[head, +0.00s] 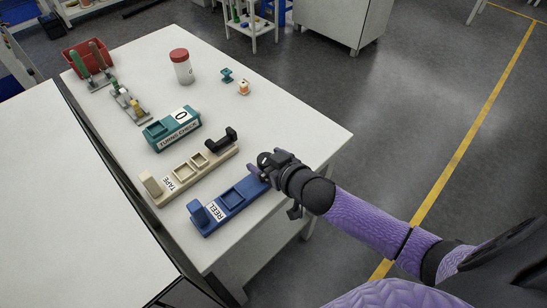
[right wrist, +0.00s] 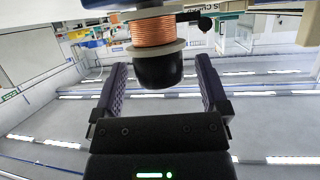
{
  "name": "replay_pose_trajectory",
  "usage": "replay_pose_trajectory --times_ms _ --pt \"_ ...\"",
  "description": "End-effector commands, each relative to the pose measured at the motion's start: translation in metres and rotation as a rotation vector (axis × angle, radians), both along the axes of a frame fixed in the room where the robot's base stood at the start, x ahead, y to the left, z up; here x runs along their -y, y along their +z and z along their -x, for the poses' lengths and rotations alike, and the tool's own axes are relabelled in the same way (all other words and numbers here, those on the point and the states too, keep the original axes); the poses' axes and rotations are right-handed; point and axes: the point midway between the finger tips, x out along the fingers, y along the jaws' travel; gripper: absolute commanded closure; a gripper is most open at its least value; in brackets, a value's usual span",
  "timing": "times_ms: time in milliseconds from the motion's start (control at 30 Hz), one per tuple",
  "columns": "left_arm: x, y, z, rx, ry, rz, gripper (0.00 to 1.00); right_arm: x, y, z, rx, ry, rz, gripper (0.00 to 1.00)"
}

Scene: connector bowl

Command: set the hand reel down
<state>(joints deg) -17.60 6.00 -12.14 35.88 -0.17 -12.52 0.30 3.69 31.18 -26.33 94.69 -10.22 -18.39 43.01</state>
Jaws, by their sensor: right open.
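The hand reel (right wrist: 158,32) shows at the top of the right wrist view, with copper wire between pale flanges and a black grip (right wrist: 158,70) pointing toward me. My right gripper (right wrist: 158,88) is open, with one finger on each side of the black grip and gaps visible beside it. In the head view my right gripper (head: 262,165) is at the right end of the blue holder marked REEL (head: 236,210). The reel is not clearly visible there, so I cannot tell exactly how it rests. My left gripper is not in view.
Next to the blue holder are a beige TAPE holder (head: 186,193) with a black piece and a teal TURNS CHECK box (head: 176,138). A red-lidded jar (head: 182,68), small spools (head: 244,87), and a red bin (head: 84,57) stand farther back. The white table's right side is clear.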

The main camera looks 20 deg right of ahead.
Motion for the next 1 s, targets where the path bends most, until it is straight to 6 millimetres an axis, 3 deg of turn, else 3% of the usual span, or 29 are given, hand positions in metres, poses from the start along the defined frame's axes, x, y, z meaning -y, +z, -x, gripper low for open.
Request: replay_pose_trajectory --times_ms 400,533,733,767,867,900,967,1000 --pt "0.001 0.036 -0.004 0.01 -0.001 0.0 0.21 0.02 0.041 0.088 -0.001 0.0 -0.001 0.06" --pt "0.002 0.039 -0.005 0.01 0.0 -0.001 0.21 0.024 0.046 0.104 0.0 0.0 -0.001 0.06" --pt "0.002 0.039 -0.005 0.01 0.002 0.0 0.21 0.027 0.041 0.109 -0.012 -0.009 0.008 0.06" --pt "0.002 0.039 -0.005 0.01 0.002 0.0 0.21 0.031 0.031 0.111 -0.034 -0.02 0.02 0.06" --pt "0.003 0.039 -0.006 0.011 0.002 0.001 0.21 0.055 -0.046 0.135 -0.217 -0.095 0.102 0.06" --pt "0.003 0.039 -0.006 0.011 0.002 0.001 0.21 0.063 -0.087 0.157 -0.328 -0.121 0.143 0.06" --pt "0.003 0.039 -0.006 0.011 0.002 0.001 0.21 0.067 -0.144 0.2 -0.506 -0.137 0.195 0.06" --pt "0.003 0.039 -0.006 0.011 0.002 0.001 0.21 0.064 -0.175 0.233 -0.622 -0.132 0.221 0.06"
